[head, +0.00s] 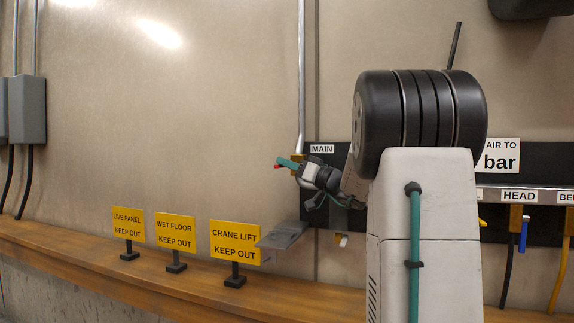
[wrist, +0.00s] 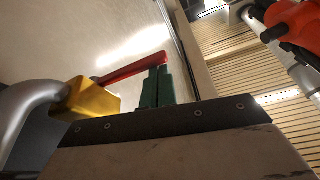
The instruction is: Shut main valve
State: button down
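The main valve has a yellow body (wrist: 92,100) on a grey pipe and a red lever (wrist: 130,68), seen in the wrist view. In the head view a red tip of the lever (head: 279,167) shows just below the green fingertips, under the MAIN label (head: 321,149). My gripper (wrist: 157,72) has its two green fingers close together, with only a thin line between them. Their tips are at the outer end of the lever; I cannot tell whether they touch it. In the head view my gripper (head: 285,162) partly hides the valve.
Yellow signs LIVE PANEL (head: 127,224), WET FLOOR (head: 175,231) and CRANE LIFT (head: 235,242) stand on the wooden ledge (head: 80,250). A grey shelf plate (head: 283,235) is below my gripper. A blue-handled valve (head: 523,234) hangs under HEAD at right. My arm hides the board's middle.

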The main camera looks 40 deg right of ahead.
jog(key=s+d, duration=0.3)
jog(key=s, duration=0.5)
jog(key=shift+s+d+r, duration=0.3)
jog(key=shift+s+d, duration=0.05)
jog(key=shift+d, duration=0.05)
